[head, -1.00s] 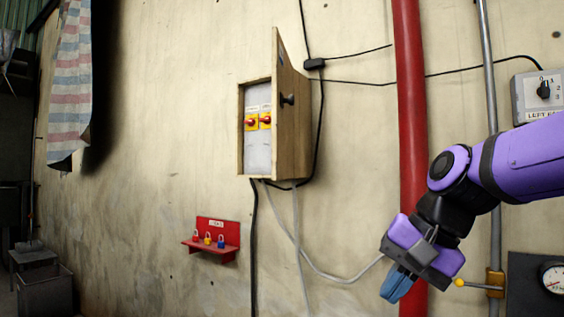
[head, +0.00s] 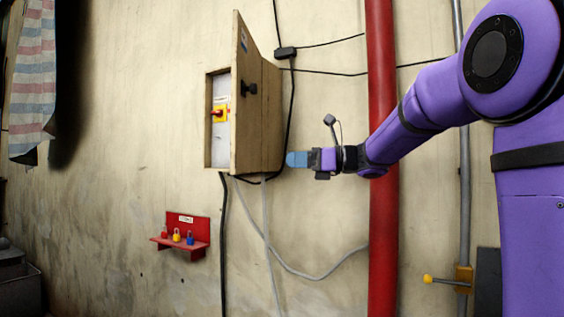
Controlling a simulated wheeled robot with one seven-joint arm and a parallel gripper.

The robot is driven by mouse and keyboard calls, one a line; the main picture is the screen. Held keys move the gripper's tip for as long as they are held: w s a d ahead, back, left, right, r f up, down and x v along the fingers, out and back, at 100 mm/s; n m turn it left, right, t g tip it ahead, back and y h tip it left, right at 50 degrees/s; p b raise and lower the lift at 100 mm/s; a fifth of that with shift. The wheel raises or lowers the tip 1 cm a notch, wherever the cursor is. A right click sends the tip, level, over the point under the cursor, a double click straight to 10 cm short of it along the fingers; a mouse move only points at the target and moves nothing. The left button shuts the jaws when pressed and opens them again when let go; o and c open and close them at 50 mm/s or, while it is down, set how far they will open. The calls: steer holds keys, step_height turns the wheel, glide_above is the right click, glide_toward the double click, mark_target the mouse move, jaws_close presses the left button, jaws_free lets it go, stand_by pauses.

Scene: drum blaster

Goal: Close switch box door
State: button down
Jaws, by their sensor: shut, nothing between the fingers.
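The wooden switch box (head: 268,115) hangs on the wall. Its door (head: 243,130) stands partly open, swung out from the box, with a black knob (head: 249,88) on its outer face. Through the gap on the left, a red and yellow switch (head: 218,113) shows inside; the rest of the inside is hidden behind the door. My gripper (head: 292,159) is shut and empty, with blue fingertips pointing left. It is just right of the box's lower right edge in the picture; I cannot tell how far in front of the wall it is.
A red vertical pipe (head: 382,230) stands behind my arm, with a grey conduit (head: 465,200) farther right. Black and grey cables run around the box. A red shelf (head: 187,240) with small padlocks is below left. The wall below the box is otherwise mostly clear.

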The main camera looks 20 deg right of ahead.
mark_target(237, 160)
steer(key=x, duration=1.2)
steer(key=shift+a, duration=0.1)
steer(key=shift+a, duration=0.1)
